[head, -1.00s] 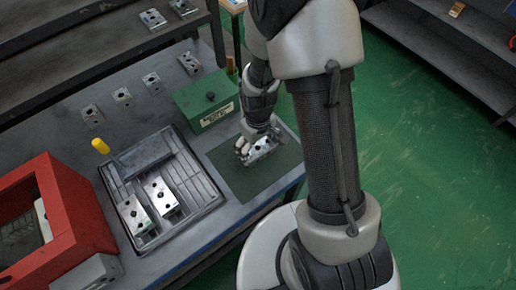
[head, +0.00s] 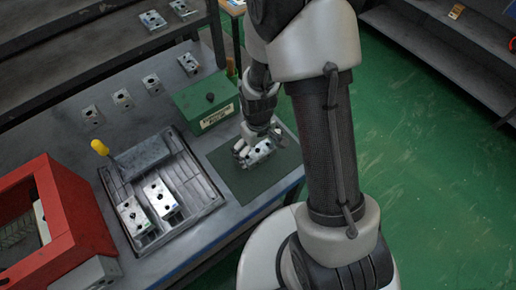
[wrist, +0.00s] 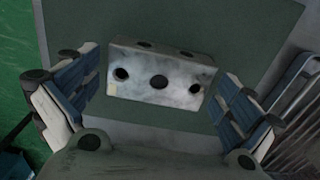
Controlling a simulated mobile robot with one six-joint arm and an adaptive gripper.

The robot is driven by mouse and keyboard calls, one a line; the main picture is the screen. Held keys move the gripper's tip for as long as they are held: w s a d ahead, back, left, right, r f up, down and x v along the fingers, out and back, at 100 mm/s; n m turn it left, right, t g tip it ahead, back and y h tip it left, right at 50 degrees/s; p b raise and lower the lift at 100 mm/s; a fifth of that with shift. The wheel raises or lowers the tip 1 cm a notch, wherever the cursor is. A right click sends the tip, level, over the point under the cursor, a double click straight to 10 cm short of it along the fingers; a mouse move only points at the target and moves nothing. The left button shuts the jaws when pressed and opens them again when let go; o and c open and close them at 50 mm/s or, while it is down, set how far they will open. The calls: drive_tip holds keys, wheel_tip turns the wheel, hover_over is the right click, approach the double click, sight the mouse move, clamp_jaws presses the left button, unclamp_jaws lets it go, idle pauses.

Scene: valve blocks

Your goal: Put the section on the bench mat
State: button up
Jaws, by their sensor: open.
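The section, a silvery metal block with dark round holes (head: 259,152), lies on the dark green bench mat (head: 246,184) at the bench's front right corner. In the wrist view the section (wrist: 160,82) sits between the two fingers, slightly tilted in the picture, with the mat (wrist: 245,28) behind it. My gripper (head: 257,145) is open around the section, one finger at each end. A narrow gap shows at each end in the wrist view. The fingers partly hide the section in the head view.
A black tray (head: 199,200) left of the mat holds two similar blocks (head: 160,198). A green box (head: 206,101) stands close behind the mat. A red frame (head: 75,215) is at the left. Several small blocks lie along the bench's back.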

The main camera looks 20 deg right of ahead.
wheel_tip(320, 180, up, 12)
drive_tip(key=p, duration=0.5)
wheel_tip(320, 180, up, 6)
hover_over(258, 151)
drive_tip(key=s+r+m+t, duration=0.3)
drive_tip(key=s+r+t, duration=0.1)
drive_tip(key=s+r, duration=1.1)
wheel_tip(258, 151, up, 2)
drive_tip(key=shift+r+m+t, duration=0.1)
drive_tip(key=shift+m+t, duration=0.2)
